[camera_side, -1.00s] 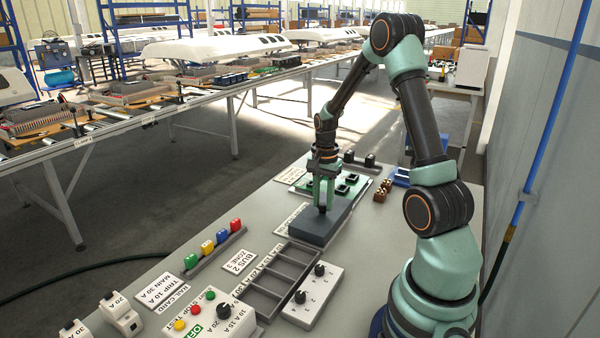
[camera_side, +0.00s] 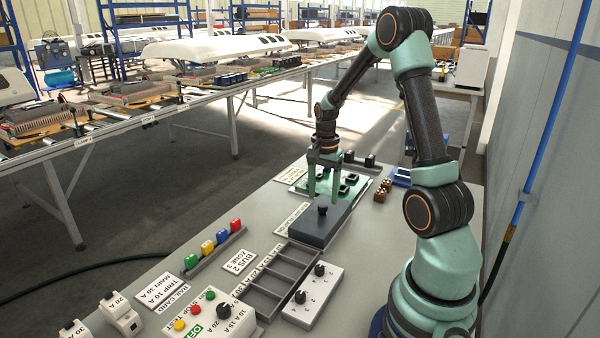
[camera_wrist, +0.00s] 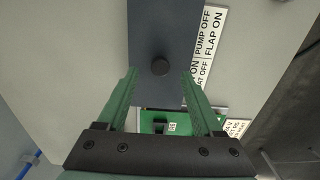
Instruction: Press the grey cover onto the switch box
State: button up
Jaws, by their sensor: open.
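The grey cover (camera_side: 322,222) is a flat dark slab with a round black knob (camera_side: 323,202) on top. It lies level on the table below my gripper (camera_side: 323,194). The cover also shows in the wrist view (camera_wrist: 160,28), with its knob (camera_wrist: 160,67) near the line between my green fingertips. My gripper is open, with its two fingers spread and apart from the knob. I cannot clearly make out the switch box; whatever is under the cover is hidden. A green board (camera_side: 296,186) with black square parts lies just behind the cover.
An empty divided grey tray (camera_side: 272,284) and a white box with black knobs (camera_side: 313,297) stand in front of the cover. A rail of coloured blocks (camera_side: 215,246) is at left. Brown parts (camera_side: 383,190) and a blue holder (camera_side: 402,177) sit at right.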

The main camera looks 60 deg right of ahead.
aim_at(323, 205)
notch_tip(323, 205, up, 9)
dwell(0.3)
jog(key=s+a+r+n+t, duration=0.1)
jog(key=a+r+n+t, duration=0.1)
jog(key=a+n, duration=0.7)
jog(key=s+a+r+n+t, duration=0.2)
jog(key=a+r+n, duration=0.3)
jog(key=a+n, duration=0.4)
jog(key=shift+a+t, duration=0.8)
jog(key=shift+a, duration=2.8)
